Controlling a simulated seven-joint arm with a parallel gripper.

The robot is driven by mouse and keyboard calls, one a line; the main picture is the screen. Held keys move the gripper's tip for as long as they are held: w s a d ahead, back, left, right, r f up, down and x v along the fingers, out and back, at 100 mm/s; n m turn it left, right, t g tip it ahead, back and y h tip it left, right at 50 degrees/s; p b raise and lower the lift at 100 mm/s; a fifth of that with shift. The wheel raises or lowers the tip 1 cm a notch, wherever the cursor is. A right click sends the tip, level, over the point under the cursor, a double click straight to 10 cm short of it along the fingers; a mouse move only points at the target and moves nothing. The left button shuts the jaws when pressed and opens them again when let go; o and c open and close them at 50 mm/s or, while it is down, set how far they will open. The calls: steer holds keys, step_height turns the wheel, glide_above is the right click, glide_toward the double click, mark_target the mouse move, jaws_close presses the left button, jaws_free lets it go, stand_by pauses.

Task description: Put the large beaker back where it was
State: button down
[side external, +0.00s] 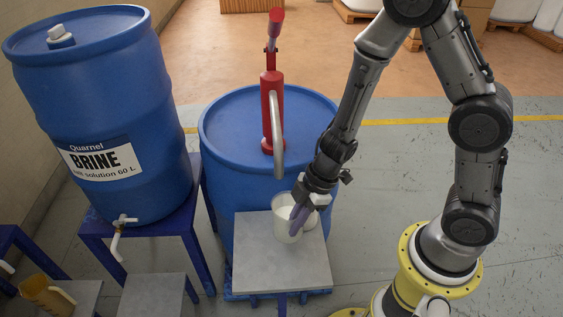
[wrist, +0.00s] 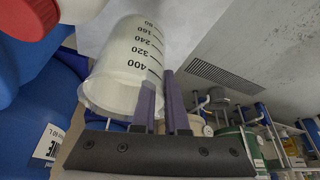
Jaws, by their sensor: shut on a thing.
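The large beaker (side external: 287,217) is clear with a whitish inside. It is upright, on or just above the grey slab (side external: 285,276) in front of the blue pump drum (side external: 228,130). In the wrist view the beaker (wrist: 125,68) shows dark graduations up to 400, with its open mouth towards the camera. My gripper (side external: 295,218) comes down from the right and is shut on the beaker at its side. In the wrist view its purple fingers (wrist: 164,100) meet the beaker's right edge. I cannot tell whether the beaker touches the slab.
A red hand pump (side external: 272,105) stands on the pump drum, its grey spout (side external: 278,150) hanging down close behind the beaker. A blue brine drum (side external: 95,120) with a tap sits on a blue stand at left. An amber jug (side external: 47,297) is at lower left. The slab's front is clear.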

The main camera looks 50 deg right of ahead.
steer(key=m, duration=0.1)
steer(key=r+m+t, duration=0.1)
steer(key=shift+w+a+r+m+h, duration=0.15)
steer(key=shift+m+h, duration=0.15)
steer(key=r+m+h, duration=0.1)
steer(key=m, duration=0.3)
steer(key=r+m+t+h, duration=0.1)
steer(key=m+h, duration=0.1)
steer(key=m, duration=0.2)
steer(key=s+d+r+m+h, duration=0.1)
steer(key=m, duration=0.3)
steer(key=shift+m, duration=0.3)
steer(key=shift+s+d+r+m+h, duration=0.1)
steer(key=shift+d+r+m+h, duration=0.05)
steer(key=shift+r+m+h, duration=0.3)
steer(key=shift+r, duration=0.2)
steer(key=shift+r, duration=0.3)
steer(key=shift+d+r, duration=0.1)
steer(key=shift+r, duration=0.4)
